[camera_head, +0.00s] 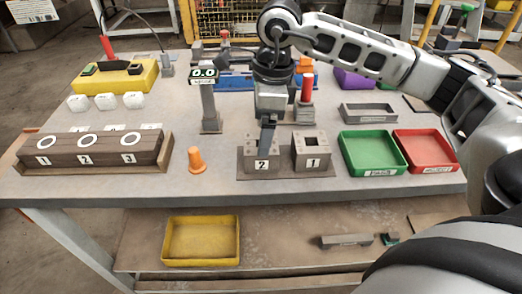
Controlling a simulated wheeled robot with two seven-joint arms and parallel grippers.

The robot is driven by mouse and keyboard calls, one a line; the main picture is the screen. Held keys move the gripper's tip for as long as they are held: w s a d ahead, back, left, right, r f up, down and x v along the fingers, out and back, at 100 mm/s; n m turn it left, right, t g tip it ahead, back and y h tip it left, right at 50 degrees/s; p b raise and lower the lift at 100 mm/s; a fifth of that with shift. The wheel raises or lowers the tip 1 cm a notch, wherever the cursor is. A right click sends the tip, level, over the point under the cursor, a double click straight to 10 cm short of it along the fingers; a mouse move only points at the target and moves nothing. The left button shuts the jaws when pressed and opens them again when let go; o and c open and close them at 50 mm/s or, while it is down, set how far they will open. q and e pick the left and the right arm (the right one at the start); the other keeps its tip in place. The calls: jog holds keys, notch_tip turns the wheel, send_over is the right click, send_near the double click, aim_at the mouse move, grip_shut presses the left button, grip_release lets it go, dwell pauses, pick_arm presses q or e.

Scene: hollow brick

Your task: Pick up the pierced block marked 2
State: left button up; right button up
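The pierced block marked 2 (261,165) is a grey-brown block standing on a low brown board (287,176) near the table's front edge. A similar pierced block marked 1 (313,164) stands to its right, with a square opening in its top. My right gripper (267,143) points down over block 2, its dark finger reaching the block's top. The finger hides much of that top and its opening. I cannot tell whether the finger is inside the hole or whether the gripper grips the block. My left gripper is not in view.
A wooden rack (90,157) numbered 1 to 3 stands left. An orange cone-shaped piece (197,161) and a post with a display (208,106) stand left of the blocks. A green tray (372,151) and a red tray (425,150) lie right. A yellow tray (200,254) is on the lower shelf.

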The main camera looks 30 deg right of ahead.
aim_at(253, 164)
jog(key=f, duration=0.5)
jog(key=shift+w+a+p, duration=0.1)
jog(key=shift+a+p, duration=0.15)
jog(key=shift+p, duration=0.1)
jog(key=c, duration=1.3)
jog(key=shift+o, duration=0.2)
jog(key=shift+r, duration=0.15)
